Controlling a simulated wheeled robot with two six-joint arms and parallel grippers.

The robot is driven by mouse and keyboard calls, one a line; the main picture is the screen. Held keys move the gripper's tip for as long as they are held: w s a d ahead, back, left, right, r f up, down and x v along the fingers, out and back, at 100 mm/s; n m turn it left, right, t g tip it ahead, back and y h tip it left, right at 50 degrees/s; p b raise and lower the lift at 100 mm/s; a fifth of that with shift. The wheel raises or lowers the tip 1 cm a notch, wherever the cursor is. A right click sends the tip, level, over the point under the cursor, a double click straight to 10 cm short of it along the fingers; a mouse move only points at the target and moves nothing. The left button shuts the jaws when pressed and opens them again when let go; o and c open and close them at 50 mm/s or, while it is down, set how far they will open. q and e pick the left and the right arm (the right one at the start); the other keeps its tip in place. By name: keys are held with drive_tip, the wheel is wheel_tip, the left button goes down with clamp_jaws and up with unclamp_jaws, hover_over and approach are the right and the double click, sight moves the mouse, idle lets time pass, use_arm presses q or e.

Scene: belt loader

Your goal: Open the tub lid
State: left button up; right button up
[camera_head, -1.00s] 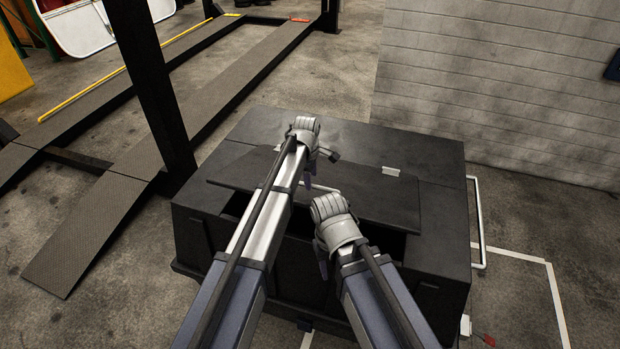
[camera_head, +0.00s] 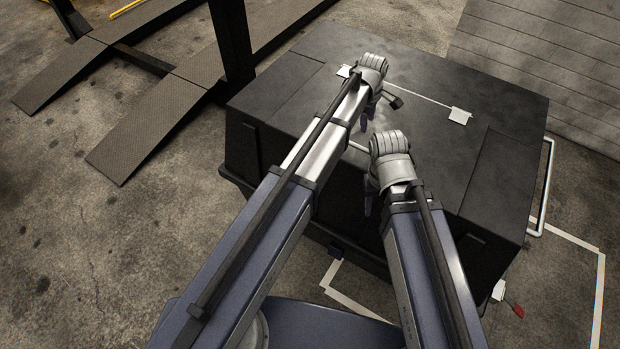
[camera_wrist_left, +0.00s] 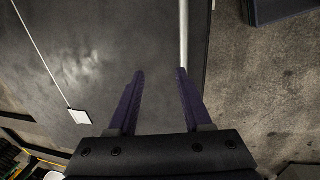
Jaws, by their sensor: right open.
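The tub (camera_head: 300,75) is a large black box on the floor. Its lid (camera_head: 430,150) lies flat in the top and looks shut. White hinge plates (camera_head: 459,116) and a thin pale seam mark its far edge, and a pale handle bar (camera_head: 357,147) shows at its front edge. My left gripper (camera_head: 364,124) is above the lid near the bar. In the left wrist view its fingers (camera_wrist_left: 160,75) are apart and empty, with the bar (camera_wrist_left: 183,40) beyond the right finger. My right gripper (camera_head: 369,206) is open near the tub's front edge; its fingers are partly hidden.
A dark post (camera_head: 231,45) and ramps (camera_head: 150,130) stand left of the tub. Concrete floor at left is clear.

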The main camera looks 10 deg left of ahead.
sight(360, 146)
use_arm(q)
drive_tip(key=s+f+b, duration=0.1)
drive_tip(key=f+b, duration=0.1)
drive_tip(key=f, duration=0.1)
drive_tip(key=f+b, duration=0.3)
drive_tip(key=s+f+b, duration=0.1)
drive_tip(key=f+b, duration=0.1)
drive_tip(key=f, duration=0.1)
drive_tip(key=shift+s+a+b, duration=0.3)
drive_tip(key=shift+a+b, duration=0.1)
use_arm(e)
wheel_tip(360, 146, down, 9)
use_arm(q)
wheel_tip(360, 146, up, 9)
drive_tip(key=s+p, duration=0.2)
drive_tip(key=p, duration=0.7)
use_arm(e)
wheel_tip(360, 146, up, 9)
use_arm(q)
drive_tip(key=s+a+f+m+b, duration=0.2)
drive_tip(key=s+a+m, duration=0.4)
drive_tip(key=s, duration=0.2)
drive_tip(key=s+a+f+m+g+b, duration=0.1)
drive_tip(key=s+a+f+m, duration=0.1)
drive_tip(key=s+a+m, duration=0.4)
drive_tip(key=shift+s+a+m+y+b, duration=0.35)
drive_tip(key=shift+s+m, duration=0.25)
drive_tip(key=shift+s, duration=0.9)
use_arm(e)
drive_tip(key=shift+f, duration=1.9)
